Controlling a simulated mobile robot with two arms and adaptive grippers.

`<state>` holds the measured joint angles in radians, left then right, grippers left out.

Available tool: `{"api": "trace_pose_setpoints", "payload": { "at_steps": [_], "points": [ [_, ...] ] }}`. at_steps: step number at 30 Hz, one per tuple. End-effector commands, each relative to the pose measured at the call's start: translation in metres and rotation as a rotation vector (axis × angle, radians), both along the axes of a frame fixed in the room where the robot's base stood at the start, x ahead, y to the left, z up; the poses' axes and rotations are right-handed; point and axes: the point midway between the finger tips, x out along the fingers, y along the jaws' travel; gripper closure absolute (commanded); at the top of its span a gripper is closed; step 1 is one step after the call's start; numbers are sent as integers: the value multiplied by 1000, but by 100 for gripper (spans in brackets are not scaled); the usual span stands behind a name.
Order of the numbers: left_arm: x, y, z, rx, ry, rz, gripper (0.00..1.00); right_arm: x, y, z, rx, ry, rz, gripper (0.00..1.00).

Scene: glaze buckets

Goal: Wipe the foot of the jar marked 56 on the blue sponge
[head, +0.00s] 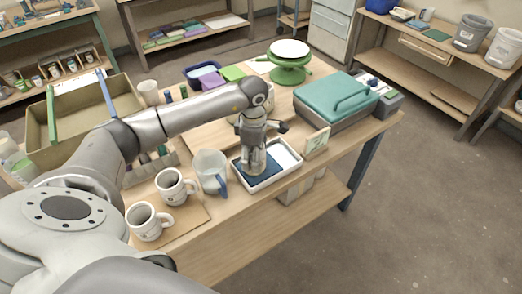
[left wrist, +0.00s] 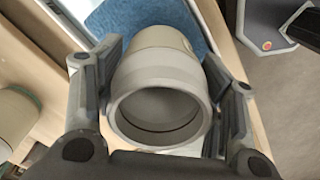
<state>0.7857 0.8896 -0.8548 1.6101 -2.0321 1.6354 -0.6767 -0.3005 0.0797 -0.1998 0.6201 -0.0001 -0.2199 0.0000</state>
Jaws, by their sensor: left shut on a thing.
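My left gripper (head: 254,142) points down over a white tray (head: 284,176) near the table's front edge. It is shut on a grey-beige jar (left wrist: 158,98), whose open round mouth faces the camera in the left wrist view, between the two fingers. In the head view the gripper mostly hides the jar. The blue sponge (left wrist: 134,18) lies beyond the jar's far end; in the head view the dark blue sponge (head: 263,180) is in the tray's left part, beneath the gripper. I cannot tell whether the jar's foot touches it. No number is readable on the jar. My right gripper is not in view.
A clear jug (head: 210,170) with a blue handle stands close left of the tray. Two marked mugs (head: 150,222) stand on a board at the front left. A small card (head: 316,142) stands right of the tray. A teal-lidded box (head: 330,100) and green turntable (head: 289,68) are behind.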

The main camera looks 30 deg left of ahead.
Motion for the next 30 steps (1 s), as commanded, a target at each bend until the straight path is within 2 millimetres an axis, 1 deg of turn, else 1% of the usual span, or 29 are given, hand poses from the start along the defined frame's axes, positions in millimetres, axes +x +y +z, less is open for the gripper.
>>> {"api": "trace_pose_setpoints", "payload": {
  "at_steps": [1,4,10,30],
  "points": [
    [-6,3,-1,2,5,0,71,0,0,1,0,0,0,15],
    [-12,5,-1,2,6,0,71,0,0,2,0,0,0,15],
    [-15,6,-2,2,6,-1,71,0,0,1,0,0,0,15],
    [33,-15,-2,0,2,-1,71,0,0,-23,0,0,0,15]
  ]
}}
